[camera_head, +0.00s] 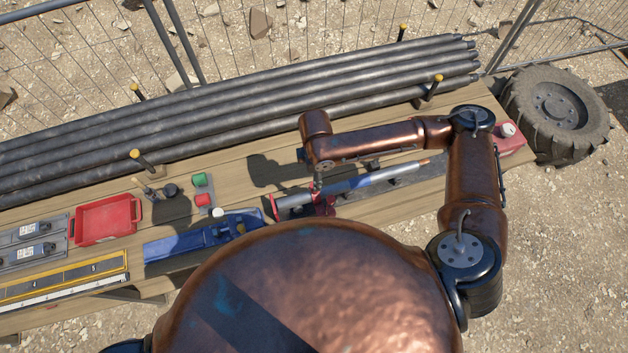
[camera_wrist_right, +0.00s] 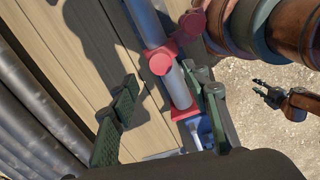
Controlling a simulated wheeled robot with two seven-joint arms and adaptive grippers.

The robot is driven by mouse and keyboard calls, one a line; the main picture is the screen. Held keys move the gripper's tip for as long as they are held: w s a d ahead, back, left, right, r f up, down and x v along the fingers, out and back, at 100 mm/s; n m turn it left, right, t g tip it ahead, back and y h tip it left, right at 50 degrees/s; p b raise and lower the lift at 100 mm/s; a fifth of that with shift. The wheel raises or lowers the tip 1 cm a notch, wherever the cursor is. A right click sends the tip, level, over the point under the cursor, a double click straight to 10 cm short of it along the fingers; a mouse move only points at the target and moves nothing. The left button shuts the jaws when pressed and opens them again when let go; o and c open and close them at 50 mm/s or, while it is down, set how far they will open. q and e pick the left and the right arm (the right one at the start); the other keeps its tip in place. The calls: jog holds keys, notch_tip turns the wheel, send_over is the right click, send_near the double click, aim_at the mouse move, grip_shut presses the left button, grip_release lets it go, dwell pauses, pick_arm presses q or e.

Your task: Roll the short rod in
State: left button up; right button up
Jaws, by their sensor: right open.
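A narrow grey rod assembly (camera_head: 352,186) lies along the table's near side, with an orange tip at its right end. It sits on red supports at its left part; I cannot tell which section is the short rod. In the right wrist view its pale grey section (camera_wrist_right: 176,88) runs below a red clamp (camera_wrist_right: 160,62), and a blue-grey section (camera_wrist_right: 147,22) runs above. My right gripper (camera_wrist_right: 164,108) is open and empty, its dark fingers above the table either side of the pale section. A small copper link with dark jaws (camera_wrist_right: 265,92), apparently my left gripper, is too small to judge.
Long dark pipes (camera_head: 240,110) lie along the back between yellow-capped posts. A red tray (camera_head: 106,220), a green and red button box (camera_head: 203,190) and a blue tray (camera_head: 195,238) stand to the left. Bare planks lie between pipes and rod.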

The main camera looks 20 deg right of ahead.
jog(key=shift+f, duration=3.3)
jog(key=shift+c, duration=0.4)
grip_shut()
